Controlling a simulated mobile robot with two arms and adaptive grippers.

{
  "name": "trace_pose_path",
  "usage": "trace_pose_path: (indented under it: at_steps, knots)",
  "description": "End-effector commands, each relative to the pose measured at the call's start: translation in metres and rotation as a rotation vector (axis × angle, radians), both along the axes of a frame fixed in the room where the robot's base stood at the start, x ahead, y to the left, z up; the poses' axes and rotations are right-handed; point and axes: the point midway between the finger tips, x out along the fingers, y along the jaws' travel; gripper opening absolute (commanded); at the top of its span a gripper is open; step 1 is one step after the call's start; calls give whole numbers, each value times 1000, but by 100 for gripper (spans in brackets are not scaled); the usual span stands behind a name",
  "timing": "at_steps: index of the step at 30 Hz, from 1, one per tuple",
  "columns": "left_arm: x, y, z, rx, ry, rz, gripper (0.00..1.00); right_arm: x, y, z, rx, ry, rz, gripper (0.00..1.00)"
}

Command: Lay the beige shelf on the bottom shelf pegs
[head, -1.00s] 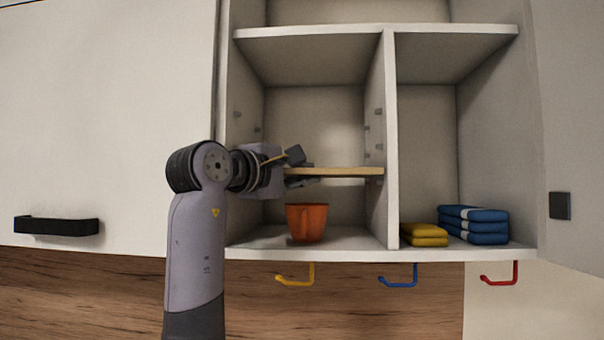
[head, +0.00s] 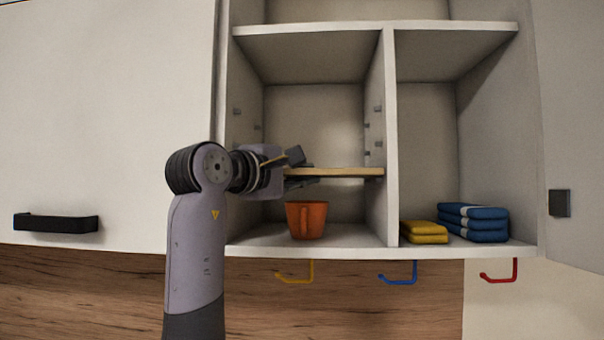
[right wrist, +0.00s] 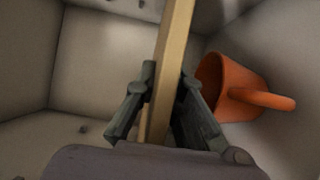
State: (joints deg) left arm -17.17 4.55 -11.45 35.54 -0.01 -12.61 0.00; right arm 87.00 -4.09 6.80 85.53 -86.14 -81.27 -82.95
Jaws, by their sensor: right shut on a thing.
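The beige shelf (head: 345,172) is a thin board held roughly level inside the left compartment of the open cabinet. Its right end is at or very near the divider wall; I cannot tell if it touches. My right gripper (head: 300,170) comes in from the left and is shut on the shelf's front edge. In the right wrist view the shelf (right wrist: 172,60) runs between the two fingers (right wrist: 160,105). Shelf pegs (head: 367,147) show on the divider above the board and on the left wall (head: 257,127). My left gripper is not in view.
An orange mug (head: 306,220) stands on the compartment floor below the shelf; it also shows in the right wrist view (right wrist: 226,85). Yellow cloths (head: 424,232) and blue cloths (head: 474,222) lie in the right compartment. Yellow, blue (head: 398,278) and red hooks hang underneath.

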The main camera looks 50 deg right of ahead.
Motion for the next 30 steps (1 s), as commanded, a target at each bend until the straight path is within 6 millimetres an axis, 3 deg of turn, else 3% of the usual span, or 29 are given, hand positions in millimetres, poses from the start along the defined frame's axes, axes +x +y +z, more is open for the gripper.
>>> trace_pose_path:
  at_steps: [26,27,30]
  knots:
    - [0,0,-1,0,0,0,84,0,0,-1,-4,-3,0,0]
    - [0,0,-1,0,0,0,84,0,0,-1,-4,-3,0,12]
    - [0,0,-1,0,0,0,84,0,0,-2,-4,-2,0,18]
